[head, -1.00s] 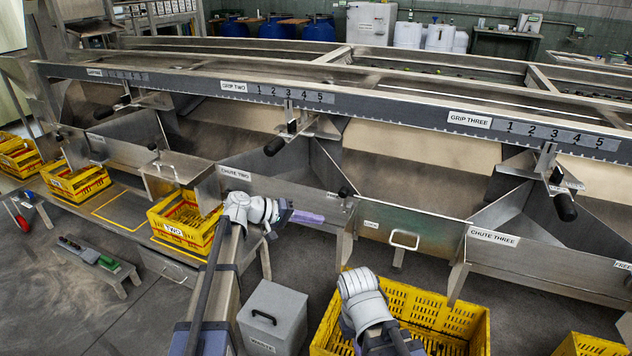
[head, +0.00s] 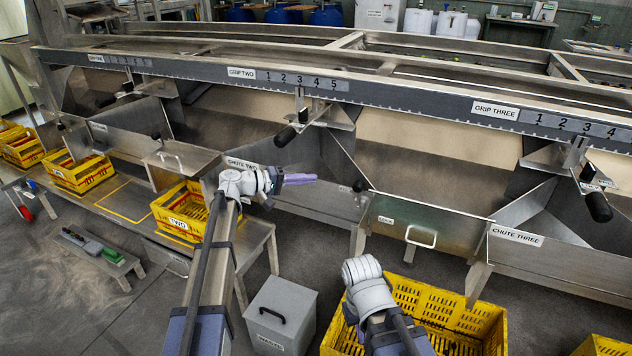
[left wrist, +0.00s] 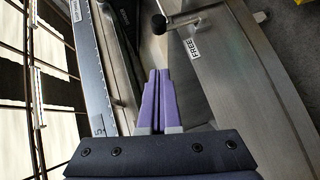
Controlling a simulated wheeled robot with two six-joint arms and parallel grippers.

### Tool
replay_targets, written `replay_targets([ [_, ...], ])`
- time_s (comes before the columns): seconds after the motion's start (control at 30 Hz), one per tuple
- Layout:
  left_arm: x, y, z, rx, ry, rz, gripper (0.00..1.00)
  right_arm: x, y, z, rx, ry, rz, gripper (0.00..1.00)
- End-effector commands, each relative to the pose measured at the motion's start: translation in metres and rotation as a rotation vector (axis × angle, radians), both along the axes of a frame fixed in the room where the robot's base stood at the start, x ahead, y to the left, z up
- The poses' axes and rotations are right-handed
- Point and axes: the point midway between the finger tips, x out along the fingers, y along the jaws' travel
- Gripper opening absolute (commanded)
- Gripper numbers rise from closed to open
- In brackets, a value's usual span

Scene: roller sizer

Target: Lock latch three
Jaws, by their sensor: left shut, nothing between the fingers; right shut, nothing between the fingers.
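My left gripper (head: 300,179) is shut and empty over the front of chute two, its purple fingers pointing right. The left wrist view shows the fingers (left wrist: 157,95) together with nothing between them. A small black-knobbed lever (head: 359,186) stands to the right of the fingertips, apart from them. Its black knob (left wrist: 158,23) lies ahead of the fingers in the left wrist view, beside a label reading FREE (left wrist: 192,48). I see no number on this lever, so I cannot tell whether it is latch three. Part of my right arm shows, but its fingers are not seen.
A gate panel with a pale handle (head: 420,237) lies right of the lever, then chute three (head: 516,236). Black grip handles (head: 285,137) hang from the numbered rail (head: 400,98). A grey lidded bin (head: 281,314) and a yellow crate (head: 458,318) stand below.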

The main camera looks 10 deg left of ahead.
Motion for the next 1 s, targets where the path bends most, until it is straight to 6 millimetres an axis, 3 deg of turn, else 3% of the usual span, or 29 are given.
replay_targets([
  [0.4,0.039,-0.073,-0.017,0.0,0.001,-0.003,0.0,0.0,-0.001,-0.017,-0.003,-0.001,0.001,0.0],
  [0.5,0.029,-0.087,-0.021,0.0,0.001,-0.003,0.0,0.0,-0.001,-0.021,-0.004,-0.001,0.001,0.0],
  [0.7,0.025,-0.102,-0.025,0.0,0.0,-0.001,0.0,0.0,-0.001,-0.025,-0.005,-0.002,0.001,0.0],
  [1.0,0.024,-0.105,-0.025,0.001,0.001,-0.001,0.0,0.0,-0.001,-0.025,-0.005,-0.002,0.001,0.0],
])
